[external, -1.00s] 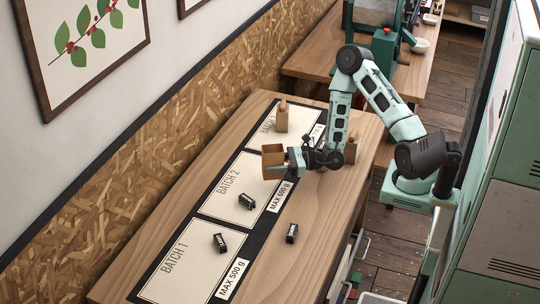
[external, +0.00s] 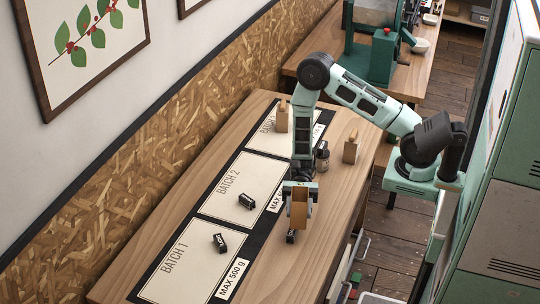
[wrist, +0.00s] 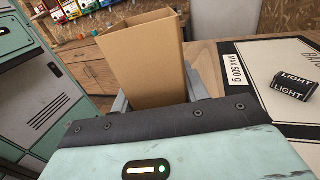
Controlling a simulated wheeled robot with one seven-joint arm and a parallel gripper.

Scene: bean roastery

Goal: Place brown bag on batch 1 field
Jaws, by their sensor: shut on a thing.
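An open-topped brown bag (external: 299,211) is held upright between the fingers of my gripper (external: 299,196), over the wooden strip right of the mat. In the wrist view the brown bag (wrist: 148,62) stands between the shut fingers. The batch 1 field (external: 160,279) is the cream panel at the near end of the mat, to the left of and nearer than my gripper. A black block (external: 220,243) lies on it. Whether the bag touches the table is hidden.
A black block (external: 247,202) lies on the batch 2 field; in the wrist view a block (wrist: 293,87) reads LIGHT. Another black block (external: 291,237) lies just below the held bag. Brown bags stand on the far field (external: 282,117) and at the table's right edge (external: 350,148), near a dark jar (external: 322,157).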

